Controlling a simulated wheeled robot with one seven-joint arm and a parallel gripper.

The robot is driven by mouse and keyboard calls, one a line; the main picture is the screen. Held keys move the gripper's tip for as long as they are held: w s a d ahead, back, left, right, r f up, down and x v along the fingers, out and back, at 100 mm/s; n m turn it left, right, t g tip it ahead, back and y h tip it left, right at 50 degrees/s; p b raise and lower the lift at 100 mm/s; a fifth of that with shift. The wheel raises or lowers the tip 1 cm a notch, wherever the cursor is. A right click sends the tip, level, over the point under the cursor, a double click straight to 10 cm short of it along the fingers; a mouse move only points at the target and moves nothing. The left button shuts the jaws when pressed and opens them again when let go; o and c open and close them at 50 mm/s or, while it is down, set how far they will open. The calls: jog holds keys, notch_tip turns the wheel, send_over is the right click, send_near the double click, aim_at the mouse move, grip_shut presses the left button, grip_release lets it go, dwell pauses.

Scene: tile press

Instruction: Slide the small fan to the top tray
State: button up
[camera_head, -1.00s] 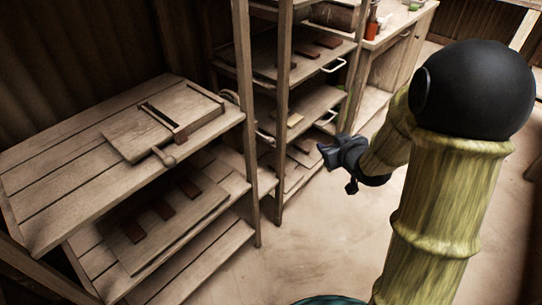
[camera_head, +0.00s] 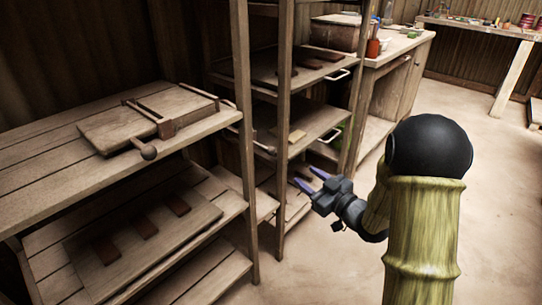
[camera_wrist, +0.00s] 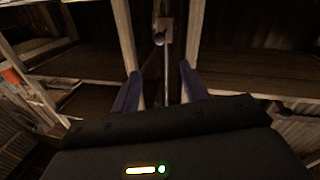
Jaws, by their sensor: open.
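My gripper (camera_head: 312,180) is open and empty in the head view, its two purple-grey fingers pointing at the wooden rack's lower shelves. In the wrist view my gripper (camera_wrist: 160,72) shows its fingers apart, with a thin upright rod (camera_wrist: 167,75) beyond the gap between them. A round knob (camera_wrist: 160,39) sits near the rod's top; I cannot tell what it belongs to. The rack's top tray (camera_head: 300,75) has dark tiles and a pale handle (camera_head: 338,76). A tray below (camera_head: 318,118) holds a light piece (camera_head: 296,136). I cannot make out the small fan.
A wooden tile press (camera_head: 125,128) with a ball-ended lever lies on the left bench (camera_head: 50,165). Below it, a board (camera_head: 190,232) holds dark tiles. Rack posts (camera_head: 284,120) stand close beside my gripper. Open floor (camera_head: 330,275) lies in front and right.

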aim_at(274, 152)
jog(key=b+x, duration=0.4)
jog(key=x, duration=1.3)
jog(key=shift+w+a, duration=0.15)
jog(key=shift+w, duration=0.1)
grip_shut()
